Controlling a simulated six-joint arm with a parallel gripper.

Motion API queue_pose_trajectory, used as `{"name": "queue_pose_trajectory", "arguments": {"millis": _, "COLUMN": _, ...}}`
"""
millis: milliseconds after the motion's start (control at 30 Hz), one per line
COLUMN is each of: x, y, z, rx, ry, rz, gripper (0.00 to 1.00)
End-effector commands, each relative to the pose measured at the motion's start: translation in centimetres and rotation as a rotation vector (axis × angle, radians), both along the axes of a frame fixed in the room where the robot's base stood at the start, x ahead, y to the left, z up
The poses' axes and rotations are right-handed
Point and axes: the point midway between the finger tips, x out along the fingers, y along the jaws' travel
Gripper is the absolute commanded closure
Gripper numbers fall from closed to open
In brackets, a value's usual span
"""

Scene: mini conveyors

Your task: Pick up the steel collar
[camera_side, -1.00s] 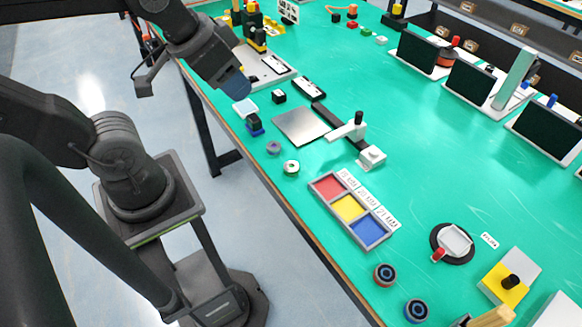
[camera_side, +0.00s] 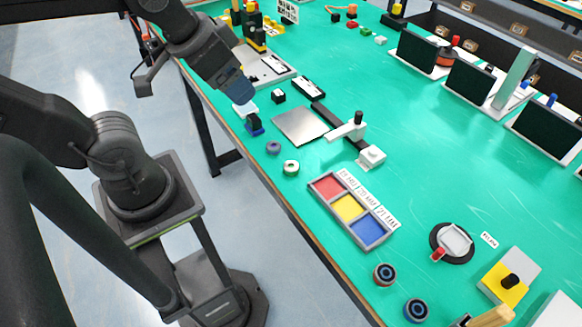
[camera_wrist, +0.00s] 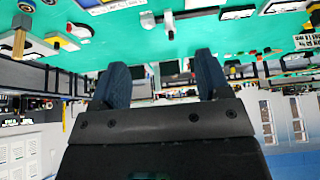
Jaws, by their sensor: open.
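Two small rings lie near the table's front edge in the side view: a grey-purple ring (camera_side: 273,148) and a pale ring with a green centre (camera_side: 291,168). The grey one looks most like the steel collar, but I cannot be sure at this size. My gripper (camera_side: 238,90) is above the table, up and to the left of both rings, and touches neither. In the wrist view my gripper (camera_wrist: 163,80) shows two blue fingers spread apart with nothing between them. I cannot make out either ring there.
A black-and-blue block (camera_side: 254,124) stands below my gripper. A steel plate (camera_side: 300,126) and a white clamp-like fixture (camera_side: 371,157) lie right of the rings. A tray with red, yellow and blue compartments (camera_side: 318,187) and two dark wheel-like parts (camera_side: 385,275) are nearer the camera.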

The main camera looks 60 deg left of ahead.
Motion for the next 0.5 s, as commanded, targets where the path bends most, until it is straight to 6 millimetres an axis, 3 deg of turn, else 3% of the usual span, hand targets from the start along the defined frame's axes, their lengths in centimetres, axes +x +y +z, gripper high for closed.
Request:
{"name": "queue_pose_trajectory", "arguments": {"millis": 300, "x": 0.5, "y": 0.1, "z": -0.3, "rx": -0.021, "ry": 0.019, "rz": 0.044, "gripper": 0.30}}
{"name": "queue_pose_trajectory", "arguments": {"millis": 500, "x": 4.0, "y": 0.4, "z": -2.5, "rx": -0.154, "ry": 0.134, "rz": 0.355, "gripper": 0.30}}
